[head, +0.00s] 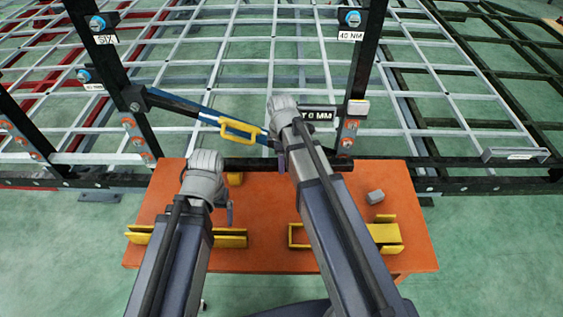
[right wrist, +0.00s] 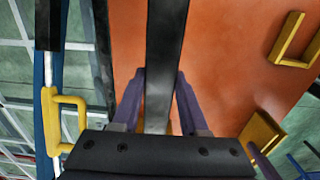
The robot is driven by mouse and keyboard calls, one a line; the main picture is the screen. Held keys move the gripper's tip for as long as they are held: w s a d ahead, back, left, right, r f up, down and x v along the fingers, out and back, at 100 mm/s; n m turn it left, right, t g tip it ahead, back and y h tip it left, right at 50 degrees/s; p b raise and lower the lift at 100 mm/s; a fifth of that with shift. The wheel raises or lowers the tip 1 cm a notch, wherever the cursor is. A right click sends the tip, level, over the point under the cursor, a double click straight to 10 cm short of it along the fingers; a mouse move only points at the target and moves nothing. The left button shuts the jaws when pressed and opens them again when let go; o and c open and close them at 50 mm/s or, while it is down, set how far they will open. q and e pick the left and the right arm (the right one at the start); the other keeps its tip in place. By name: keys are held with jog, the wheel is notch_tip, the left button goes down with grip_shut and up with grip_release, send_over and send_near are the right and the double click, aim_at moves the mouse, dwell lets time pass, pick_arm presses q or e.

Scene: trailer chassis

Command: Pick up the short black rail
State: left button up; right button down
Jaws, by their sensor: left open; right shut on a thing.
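The short black rail (head: 245,163) lies across the far edge of the orange table in the head view, roughly level. I cannot tell whether it touches the table. My right gripper (head: 281,160) is shut on the rail near its middle, and my forearm hides part of it. In the right wrist view the rail (right wrist: 168,45) runs between the two purple fingers (right wrist: 160,98). My left gripper (head: 229,208) is open and empty over the left part of the table, apart from the rail.
The orange table (head: 270,205) holds yellow brackets (head: 387,232), a small yellow block (head: 235,179) and a grey block (head: 375,197). Behind it stand black uprights (head: 365,50) and a blue bar (head: 195,108) with a yellow handle (head: 240,130). A white grid frame lies beyond.

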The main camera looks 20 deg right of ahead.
jog(key=shift+r+p, duration=4.8)
jog(key=shift+r, duration=0.15)
